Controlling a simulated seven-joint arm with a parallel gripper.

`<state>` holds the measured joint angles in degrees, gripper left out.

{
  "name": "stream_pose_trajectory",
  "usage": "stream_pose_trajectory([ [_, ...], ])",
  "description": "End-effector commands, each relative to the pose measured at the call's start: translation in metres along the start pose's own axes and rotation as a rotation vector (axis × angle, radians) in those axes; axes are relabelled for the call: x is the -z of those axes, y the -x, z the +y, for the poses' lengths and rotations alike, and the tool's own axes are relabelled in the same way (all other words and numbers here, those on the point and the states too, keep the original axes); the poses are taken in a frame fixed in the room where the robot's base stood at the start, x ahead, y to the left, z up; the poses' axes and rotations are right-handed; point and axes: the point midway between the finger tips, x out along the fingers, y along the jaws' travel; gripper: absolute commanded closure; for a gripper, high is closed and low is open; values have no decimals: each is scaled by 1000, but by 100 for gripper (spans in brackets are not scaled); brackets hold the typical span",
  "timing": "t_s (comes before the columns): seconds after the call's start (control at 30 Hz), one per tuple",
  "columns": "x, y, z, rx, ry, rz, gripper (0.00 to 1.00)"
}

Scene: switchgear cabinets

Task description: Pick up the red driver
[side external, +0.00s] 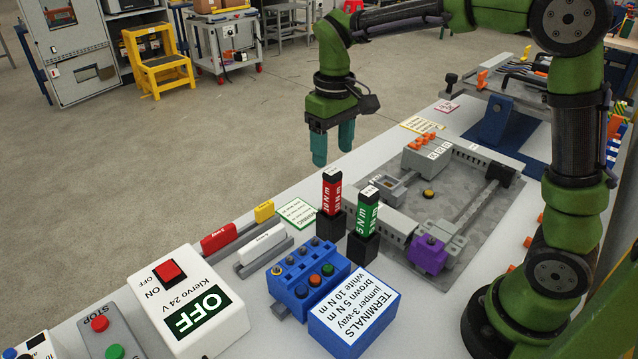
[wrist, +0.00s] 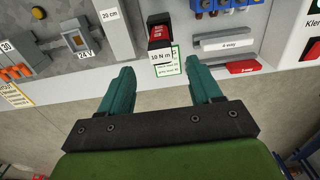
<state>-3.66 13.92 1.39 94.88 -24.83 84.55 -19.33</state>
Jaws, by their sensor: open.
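The red driver (side external: 331,192), labelled 10 N m, stands upright in a black holder (side external: 331,225) on the bench. It also shows in the wrist view (wrist: 159,33), at the upper middle, ahead of the space between my fingers. My gripper (side external: 332,155) has teal fingers pointing down and is above the red driver in the side view. In the wrist view my gripper (wrist: 159,68) has its fingers wide apart with nothing between them. A green driver (side external: 367,213), labelled 5 N m, stands in its own holder just right of the red one.
A blue terminal block (side external: 305,278) and a TERMINALS box (side external: 353,312) stand in front of the drivers. Red (side external: 218,238), white and yellow jumpers lie left. A grey plate (side external: 455,210) with fixtures and a purple part (side external: 428,254) is right.

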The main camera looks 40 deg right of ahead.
Motion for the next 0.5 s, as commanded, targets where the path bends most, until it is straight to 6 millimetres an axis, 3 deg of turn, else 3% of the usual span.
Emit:
stream_pose_trajectory([
  [0.1, 0, -17, 0, 0, 0, -3, 36],
  [0.33, -1, -33, 0, 1, 0, -3, 36],
  [0.5, -3, -60, -1, 1, 0, -4, 36],
])
